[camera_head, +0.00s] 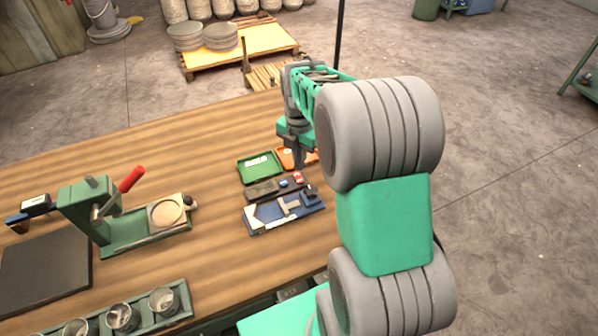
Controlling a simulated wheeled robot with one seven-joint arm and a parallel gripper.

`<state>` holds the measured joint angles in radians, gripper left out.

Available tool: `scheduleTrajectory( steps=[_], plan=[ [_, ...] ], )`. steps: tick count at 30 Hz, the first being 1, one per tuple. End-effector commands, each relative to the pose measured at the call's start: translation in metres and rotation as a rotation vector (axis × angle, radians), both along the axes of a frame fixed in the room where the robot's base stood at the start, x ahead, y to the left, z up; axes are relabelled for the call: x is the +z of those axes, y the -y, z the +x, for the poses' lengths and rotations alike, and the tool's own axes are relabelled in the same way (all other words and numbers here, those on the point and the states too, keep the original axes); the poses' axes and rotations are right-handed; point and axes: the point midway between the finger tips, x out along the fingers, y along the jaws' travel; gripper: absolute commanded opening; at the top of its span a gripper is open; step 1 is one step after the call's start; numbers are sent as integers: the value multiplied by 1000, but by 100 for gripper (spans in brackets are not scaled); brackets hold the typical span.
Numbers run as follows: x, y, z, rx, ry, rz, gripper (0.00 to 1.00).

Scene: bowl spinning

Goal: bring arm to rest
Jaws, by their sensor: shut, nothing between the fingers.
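My arm, in grey and green, rises on the right side of the head view and bends toward the workbench. My gripper (299,160) points down at the arm's far end, over the right part of the wooden workbench (150,140). It is shut with nothing between its fingers. It is near the orange tray (291,155) and above the small items on the bench. Part of the orange tray is hidden behind the gripper. I cannot tell the exact height of the fingertips above the bench.
A green tray (259,167) and a blue tray (262,222) with small parts lie near the gripper. A green press (80,212) with a red handle stands at the left. A rack of metal cups (180,314) is in front. The back left of the bench is clear.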

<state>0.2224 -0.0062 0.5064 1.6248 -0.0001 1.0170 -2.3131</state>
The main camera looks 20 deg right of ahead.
Motion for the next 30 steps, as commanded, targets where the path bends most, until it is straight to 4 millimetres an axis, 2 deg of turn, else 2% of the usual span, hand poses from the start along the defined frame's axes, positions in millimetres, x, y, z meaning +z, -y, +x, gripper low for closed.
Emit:
scheduleTrajectory(
  steps=[1,6,20,23,26,30],
  plan=[
    [9,0,0,0,1,0,0],
    [23,0,0,0,1,0,0],
    [27,-2,-1,-31,9,-2,0],
    [43,-12,-8,-184,40,-5,0],
    [69,-29,-24,-474,99,7,0],
    [100,-55,-56,-960,184,70,0]
  ],
)
